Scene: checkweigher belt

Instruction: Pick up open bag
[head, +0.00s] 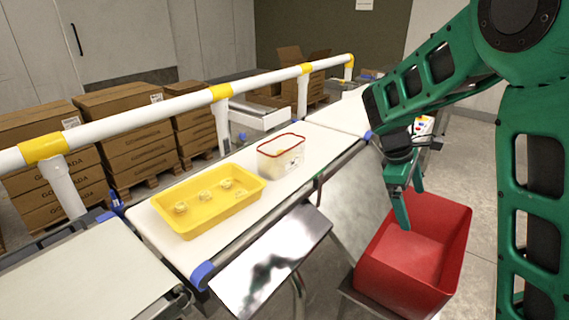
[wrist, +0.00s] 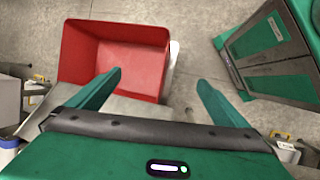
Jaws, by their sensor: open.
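A clear bag with a red rim (head: 281,152) stands upright on the white belt, its top open and some pale contents low inside. The bag does not show in the wrist view.
A yellow tray (head: 245,202) with several small pale items sits on the belt left of the bag. A red bin (head: 373,268) stands right of the belt, also in the wrist view (wrist: 68,60). A white and yellow rail (head: 255,84) runs behind the belt; stacked cartons (head: 128,128) stand beyond.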

